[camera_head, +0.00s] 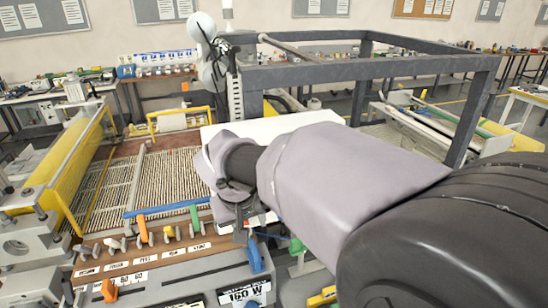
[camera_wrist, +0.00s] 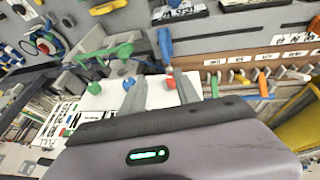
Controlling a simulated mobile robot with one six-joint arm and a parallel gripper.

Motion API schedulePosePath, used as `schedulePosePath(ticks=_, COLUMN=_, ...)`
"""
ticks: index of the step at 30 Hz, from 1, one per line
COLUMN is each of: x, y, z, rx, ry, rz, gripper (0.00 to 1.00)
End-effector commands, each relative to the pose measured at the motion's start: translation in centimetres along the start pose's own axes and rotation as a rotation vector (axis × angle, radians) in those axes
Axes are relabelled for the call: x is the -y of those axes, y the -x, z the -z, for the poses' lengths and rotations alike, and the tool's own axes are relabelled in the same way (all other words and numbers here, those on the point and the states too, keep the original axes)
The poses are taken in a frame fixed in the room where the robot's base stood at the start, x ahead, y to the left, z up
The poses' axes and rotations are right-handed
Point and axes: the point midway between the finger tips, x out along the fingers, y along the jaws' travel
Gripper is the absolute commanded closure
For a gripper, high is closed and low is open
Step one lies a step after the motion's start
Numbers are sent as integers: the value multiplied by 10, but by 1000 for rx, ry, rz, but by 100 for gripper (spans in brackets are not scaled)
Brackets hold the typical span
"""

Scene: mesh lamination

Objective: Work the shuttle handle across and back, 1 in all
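My gripper (camera_wrist: 156,82) shows two grey fingers standing apart in the wrist view, with nothing clasped between them. In the head view my gripper (camera_head: 243,235) is partly hidden by its own wrist, above the control panel's right end. A blue lever (camera_wrist: 165,45) lies just beyond the fingertips; it also shows in the head view (camera_head: 254,255). A red knob (camera_wrist: 171,83) and a blue knob (camera_wrist: 129,82) sit near the fingers on a white plate. A green handle (camera_wrist: 110,53) is left of them. I cannot tell which part is the shuttle handle.
The control panel (camera_head: 110,262) carries several coloured levers, including an orange one (camera_head: 143,230) and a green one (camera_head: 195,217). A ribbed mesh bed (camera_head: 170,180) lies behind it. A yellow roller guard (camera_head: 68,165) stands left. A grey frame (camera_head: 370,67) stands behind my arm.

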Motion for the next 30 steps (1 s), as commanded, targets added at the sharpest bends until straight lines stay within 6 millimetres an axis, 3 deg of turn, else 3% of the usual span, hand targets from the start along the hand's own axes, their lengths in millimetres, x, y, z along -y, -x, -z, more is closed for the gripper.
schedulePosePath(ticks=5, x=6, y=-25, z=4, rx=1, ry=20, rz=-7, gripper=62)
schedulePosePath(ticks=15, x=5, y=-128, z=2, rx=4, ry=16, rz=-5, gripper=62)
schedulePosePath(ticks=18, x=5, y=-151, z=3, rx=2, ry=18, rz=-4, gripper=62)
schedulePosePath(ticks=24, x=4, y=-175, z=4, rx=0, ry=17, rz=-4, gripper=62)
schedulePosePath(ticks=30, x=4, y=-178, z=4, rx=0, ry=17, rz=-4, gripper=62)
